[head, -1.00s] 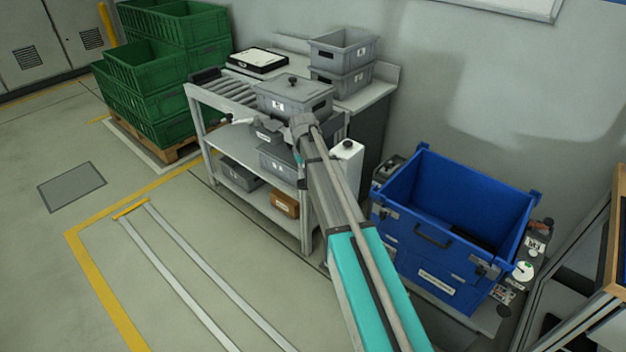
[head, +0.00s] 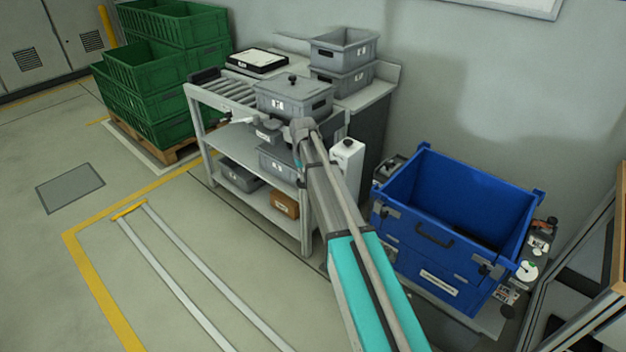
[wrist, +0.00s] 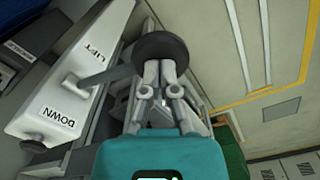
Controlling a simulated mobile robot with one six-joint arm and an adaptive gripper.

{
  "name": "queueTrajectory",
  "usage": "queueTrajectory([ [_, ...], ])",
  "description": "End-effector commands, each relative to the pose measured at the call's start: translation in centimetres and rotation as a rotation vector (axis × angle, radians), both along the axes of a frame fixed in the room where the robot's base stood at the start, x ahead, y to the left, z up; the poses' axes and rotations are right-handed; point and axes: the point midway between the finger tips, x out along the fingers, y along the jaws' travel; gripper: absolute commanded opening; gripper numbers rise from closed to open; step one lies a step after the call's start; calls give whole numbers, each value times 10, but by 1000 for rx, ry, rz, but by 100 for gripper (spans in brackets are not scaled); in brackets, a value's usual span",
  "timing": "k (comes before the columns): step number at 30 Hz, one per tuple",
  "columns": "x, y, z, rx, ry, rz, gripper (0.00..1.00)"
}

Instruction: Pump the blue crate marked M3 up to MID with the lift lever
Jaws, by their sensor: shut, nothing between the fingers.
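The large blue crate (head: 412,258) stands at the right in the head view, open at the top. Its white front label is too small to read. The white lift housing (wrist: 62,105), lettered LIFT and DOWN, fills the left of the wrist view; a white post (head: 347,158) beside my arm in the head view looks like it. The lift lever (wrist: 105,75) runs from the housing's side to a round black knob (wrist: 160,46). My gripper (wrist: 159,68) is shut with nothing in it, its fingertips at the knob's lower edge; whether they touch cannot be told. My arm hides the fingertips in the head view.
A grey bench (head: 305,222) with rollers and grey lidded bins (head: 293,97) stands left of my arm. Green crates (head: 170,80) are stacked on a pallet behind it. A metal frame (head: 585,262) stands at the far right.

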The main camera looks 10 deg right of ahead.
Motion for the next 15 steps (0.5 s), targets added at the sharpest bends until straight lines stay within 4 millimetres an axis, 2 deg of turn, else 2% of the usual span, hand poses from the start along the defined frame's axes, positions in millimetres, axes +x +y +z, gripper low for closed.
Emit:
queueTrajectory([
  [15, -4, 5, -16, 0, 0, 0, 0],
])
